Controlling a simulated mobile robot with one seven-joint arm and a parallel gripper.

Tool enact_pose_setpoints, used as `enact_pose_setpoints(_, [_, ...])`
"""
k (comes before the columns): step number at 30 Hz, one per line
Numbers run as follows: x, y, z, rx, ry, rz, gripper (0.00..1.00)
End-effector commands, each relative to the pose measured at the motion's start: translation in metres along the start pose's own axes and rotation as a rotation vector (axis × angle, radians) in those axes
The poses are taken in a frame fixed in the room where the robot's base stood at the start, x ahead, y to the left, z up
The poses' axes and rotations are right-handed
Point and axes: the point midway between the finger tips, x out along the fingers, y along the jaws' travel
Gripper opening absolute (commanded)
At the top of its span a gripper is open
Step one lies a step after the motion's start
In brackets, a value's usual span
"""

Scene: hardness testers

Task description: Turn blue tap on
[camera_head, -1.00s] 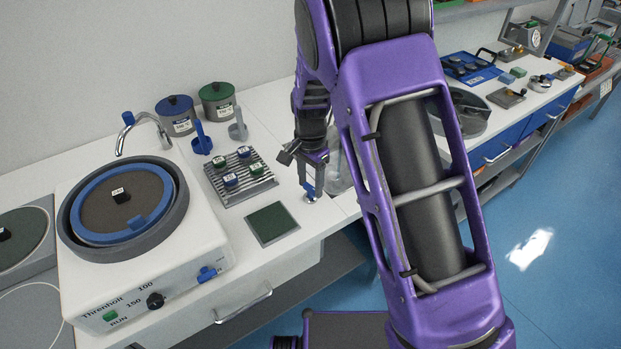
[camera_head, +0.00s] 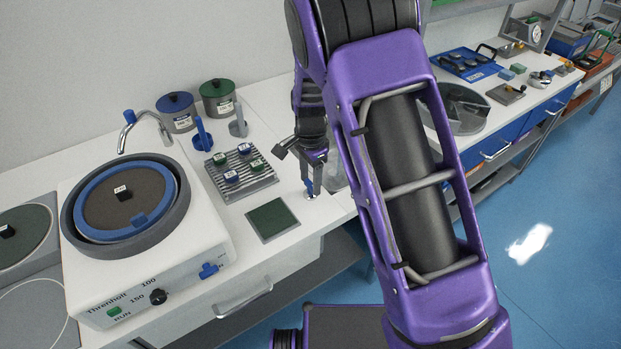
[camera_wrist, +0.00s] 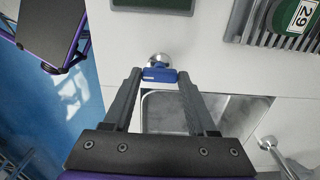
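A small blue tap handle (camera_wrist: 159,74) sits on a round silver base (camera_wrist: 159,60) at the sink's edge in the wrist view. My gripper (camera_wrist: 157,73) points at it. The two dark fingers stand on either side of the handle, with only slim gaps, so they look open around it rather than clamped. In the head view the tap handle (camera_head: 311,188) is mostly covered by my gripper (camera_head: 313,183) over the counter. Whether any finger touches the handle is hard to tell. No water shows.
The sink basin (camera_wrist: 190,112) lies beside the tap, with a silver spout (camera_wrist: 268,143). A dark green pad (camera_head: 272,220) and a sample rack (camera_head: 240,171) lie to the left. The grinding machine (camera_head: 210,225) has its own blue knob (camera_head: 209,270) and blue-tipped spout (camera_head: 129,117).

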Motion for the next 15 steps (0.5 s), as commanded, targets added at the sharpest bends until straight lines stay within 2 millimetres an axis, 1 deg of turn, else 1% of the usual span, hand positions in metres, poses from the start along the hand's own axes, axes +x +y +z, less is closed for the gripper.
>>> enact_pose_setpoints(1, [-0.0006,-0.0005,-0.0004,0.001,0.0,-0.002,0.67])
enact_pose_setpoints(4, [-0.0005,-0.0003,-0.0003,0.0,0.0,-0.001,0.85])
enact_pose_setpoints(5, [-0.0004,-0.0002,-0.0002,0.0,0.0,-0.001,0.86])
enact_pose_setpoints(12, [-0.0003,0.0,0.0,-0.002,0.0,0.0,0.86])
enact_pose_setpoints(15, [-0.0045,-0.0002,0.0001,-0.002,0.0,-0.001,0.86])
